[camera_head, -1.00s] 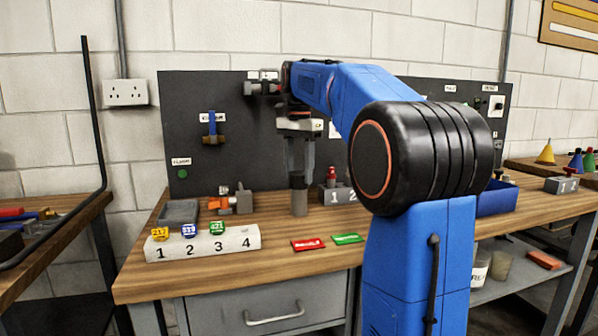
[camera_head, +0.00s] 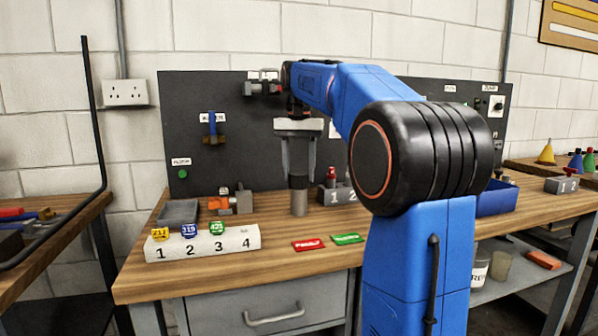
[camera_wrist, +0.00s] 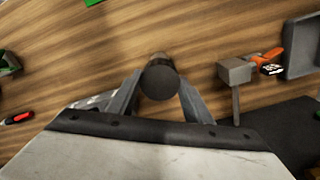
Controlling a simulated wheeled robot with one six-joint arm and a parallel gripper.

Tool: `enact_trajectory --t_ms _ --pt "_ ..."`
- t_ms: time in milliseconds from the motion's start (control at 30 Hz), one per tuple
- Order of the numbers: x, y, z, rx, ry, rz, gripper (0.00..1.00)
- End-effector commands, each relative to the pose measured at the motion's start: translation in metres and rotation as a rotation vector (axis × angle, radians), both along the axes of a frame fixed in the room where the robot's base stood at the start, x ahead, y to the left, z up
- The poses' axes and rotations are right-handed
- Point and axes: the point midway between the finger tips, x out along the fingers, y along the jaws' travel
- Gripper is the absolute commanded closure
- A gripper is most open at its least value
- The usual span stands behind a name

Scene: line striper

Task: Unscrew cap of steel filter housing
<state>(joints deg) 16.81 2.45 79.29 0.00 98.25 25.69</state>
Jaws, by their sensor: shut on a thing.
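The steel filter housing (camera_head: 299,203) stands upright on the wooden bench as a grey cylinder. Its dark cap (camera_wrist: 159,80) shows from above in the wrist view as a round disc between the fingers. My gripper (camera_head: 298,178) points straight down over the housing, and its two fingers are shut on the cap, one on each side. In the wrist view my gripper (camera_wrist: 160,88) has its fingertips against the cap's sides. The cap sits at the top of the housing; whether any gap lies between them cannot be told.
A numbered block (camera_head: 204,243) with coloured tags stands front left. An orange-handled valve (camera_head: 232,201) and a grey tray (camera_head: 178,213) are left of the housing. Red (camera_head: 308,244) and green (camera_head: 347,239) labels lie in front. A dark panel (camera_head: 235,160) stands behind.

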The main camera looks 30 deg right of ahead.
Motion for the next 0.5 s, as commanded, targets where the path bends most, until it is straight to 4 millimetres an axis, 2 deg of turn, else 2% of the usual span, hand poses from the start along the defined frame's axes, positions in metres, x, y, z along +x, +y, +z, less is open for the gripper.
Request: enact_trajectory --t_ms 500 --pt "0.0000 0.0000 0.0002 0.000 0.000 0.096 0.81"
